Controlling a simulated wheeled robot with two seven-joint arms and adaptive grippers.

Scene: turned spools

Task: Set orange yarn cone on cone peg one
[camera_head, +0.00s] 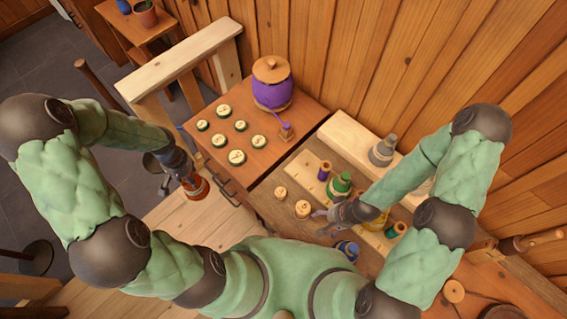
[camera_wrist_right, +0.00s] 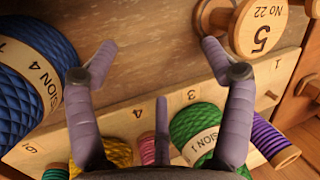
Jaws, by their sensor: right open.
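The orange yarn cone (camera_head: 196,188) is at the tip of my left gripper (camera_head: 190,179), over the pale wooden bench at left in the head view. My left gripper appears shut on it; the fingers are small and partly hidden. A pale numbered board (camera_head: 368,238) carries several cones and spools. In the right wrist view, the bare peg (camera_wrist_right: 271,95) stands near the board's number 1. My right gripper (camera_head: 330,216) is open and empty above the board's near side; its spread fingers also show in the right wrist view (camera_wrist_right: 160,58).
A green cone (camera_head: 340,184), a purple spool (camera_head: 324,171) and a yellow cone (camera_head: 376,222) stand on the board. A blue cone (camera_head: 347,250) and wooden spools (camera_head: 303,209) are beside it. A purple jar (camera_head: 272,88) and several round discs occupy the brown table.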

